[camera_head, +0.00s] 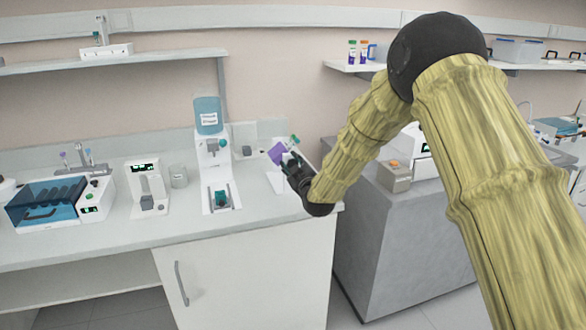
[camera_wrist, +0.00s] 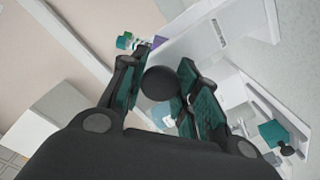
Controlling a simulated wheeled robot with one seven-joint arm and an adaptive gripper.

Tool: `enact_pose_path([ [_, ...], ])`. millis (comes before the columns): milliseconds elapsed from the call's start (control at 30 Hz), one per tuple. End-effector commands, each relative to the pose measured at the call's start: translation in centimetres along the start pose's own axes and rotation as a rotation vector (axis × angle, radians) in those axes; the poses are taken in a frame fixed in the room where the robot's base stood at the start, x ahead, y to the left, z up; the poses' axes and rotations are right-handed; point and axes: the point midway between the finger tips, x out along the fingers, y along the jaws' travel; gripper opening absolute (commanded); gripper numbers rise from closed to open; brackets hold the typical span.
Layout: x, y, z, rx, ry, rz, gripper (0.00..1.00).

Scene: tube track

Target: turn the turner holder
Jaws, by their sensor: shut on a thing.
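The turner holder shows as a purple piece (camera_head: 277,153) with a green part (camera_head: 295,139) above a white stand, near the right end of the white counter. My gripper (camera_head: 290,162) is at its right side and is shut on it. In the wrist view, the purple piece (camera_wrist: 158,41) and the green part (camera_wrist: 126,41) show just beyond the left finger. A dark round piece (camera_wrist: 160,83) sits between the two fingers of my gripper (camera_wrist: 160,72). The fingers hide much of the contact, and I cannot tell exactly which part is gripped.
A white dispenser with a blue bottle (camera_head: 208,115) stands left of my gripper. A balance-like device (camera_head: 147,187), a cup (camera_head: 179,177) and a blue-lidded machine (camera_head: 50,204) stand farther left. A grey bench (camera_head: 385,232) is to the right, past a gap. A shelf (camera_head: 352,68) hangs above.

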Motion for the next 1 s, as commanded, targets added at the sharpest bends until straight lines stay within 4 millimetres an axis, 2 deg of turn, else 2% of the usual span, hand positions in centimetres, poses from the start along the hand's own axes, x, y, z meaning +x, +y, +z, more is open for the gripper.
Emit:
enact_pose_path([
  [1000,-0.03,-0.05,0.22,0.511,-0.001,0.001,0.07],
])
